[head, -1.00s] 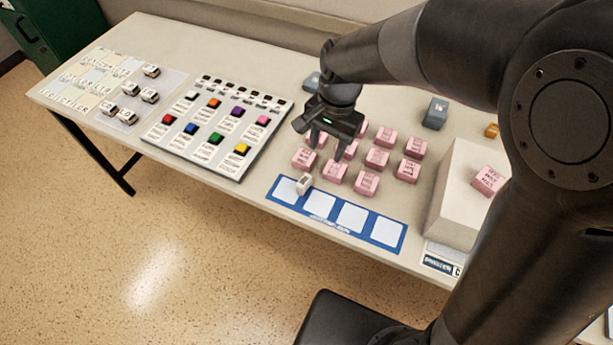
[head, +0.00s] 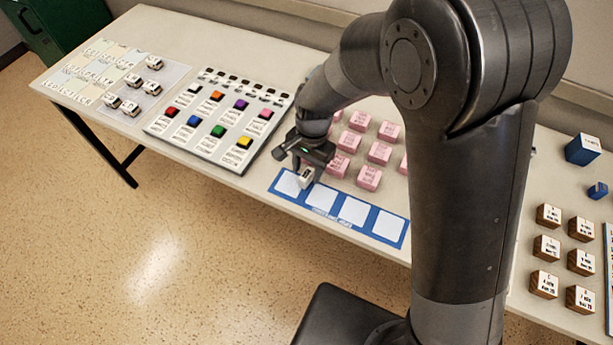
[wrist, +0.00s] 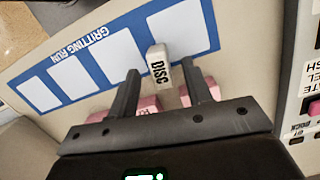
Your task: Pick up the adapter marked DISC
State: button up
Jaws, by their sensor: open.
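The white adapter marked DISC (wrist: 158,69) stands at the edge of the blue strip with white squares (wrist: 95,55), which reads GRITTING RUN in the wrist view. In the head view the adapter (head: 305,177) is at the strip's left end, on or beside the first square. My gripper (head: 308,168) is right over it. In the wrist view my gripper (wrist: 168,82) is open, with one finger on each side of the adapter's line and the adapter between or just beyond the fingertips. I cannot tell whether a finger touches it.
Pink blocks (head: 369,178) stand close behind the strip, some under my gripper. Wooden blocks (head: 546,247) stand at the right.

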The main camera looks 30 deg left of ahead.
notch_tip(320, 180, down, 2)
jog(key=shift+s+f, duration=0.1)
jog(key=shift+s, duration=0.05)
grip_shut()
dwell(0.5)
